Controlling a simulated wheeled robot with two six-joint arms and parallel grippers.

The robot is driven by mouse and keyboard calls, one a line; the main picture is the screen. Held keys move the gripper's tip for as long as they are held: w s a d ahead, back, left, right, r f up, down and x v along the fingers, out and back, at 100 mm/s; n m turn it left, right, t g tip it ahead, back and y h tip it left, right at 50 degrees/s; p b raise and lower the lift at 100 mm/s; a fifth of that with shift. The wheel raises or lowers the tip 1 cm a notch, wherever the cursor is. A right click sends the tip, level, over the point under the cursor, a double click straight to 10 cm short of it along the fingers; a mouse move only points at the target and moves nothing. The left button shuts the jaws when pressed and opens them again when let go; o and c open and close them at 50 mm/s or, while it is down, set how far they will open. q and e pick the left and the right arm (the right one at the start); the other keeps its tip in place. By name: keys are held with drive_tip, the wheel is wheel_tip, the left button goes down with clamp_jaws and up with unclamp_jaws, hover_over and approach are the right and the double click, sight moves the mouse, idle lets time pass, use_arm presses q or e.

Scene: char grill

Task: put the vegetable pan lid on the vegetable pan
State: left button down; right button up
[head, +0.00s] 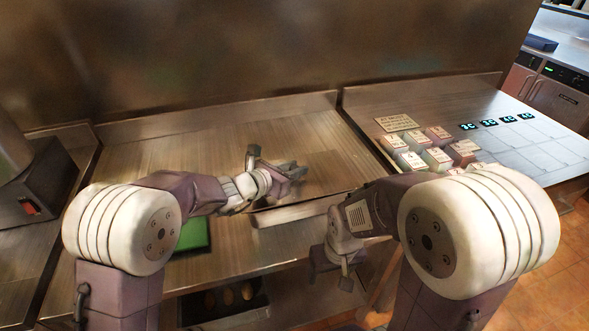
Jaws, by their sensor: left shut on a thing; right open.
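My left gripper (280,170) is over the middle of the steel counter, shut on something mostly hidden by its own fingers. Under and beside it lies a flat, brownish steel panel with a pale front lip (295,213), which looks like the vegetable pan lid. Its right part is hidden behind my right arm. I cannot tell whether it rests on a pan, and I cannot make out the vegetable pan. My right gripper (335,272) is open and empty, lower down in front of the counter's front edge.
A green board (190,238) lies at the counter front, partly behind my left arm. A dark tray with several brown round things (228,296) sits below. Several small labelled boxes (436,156) stand on the right-hand counter. A dark appliance (35,185) stands at left. A steel wall closes the back.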

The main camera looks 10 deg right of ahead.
use_arm(q)
drive_tip(key=c, duration=1.1)
unclamp_jaws()
drive_tip(key=shift+c, duration=0.2)
drive_tip(key=shift+r, duration=0.1)
wheel_tip(320, 180, up, 2)
drive_tip(key=p, duration=0.2)
drive_tip(key=shift+p, duration=0.35)
drive_tip(key=shift+s+a+f+b, duration=0.2)
drive_tip(key=shift+s+a+b, duration=0.3)
drive_tip(key=shift+a+b, duration=0.3)
drive_tip(key=v, duration=1)
drive_tip(key=shift+s+r+b, duration=0.1)
drive_tip(key=shift+s+b, duration=0.05)
drive_tip(key=shift+b, duration=0.2)
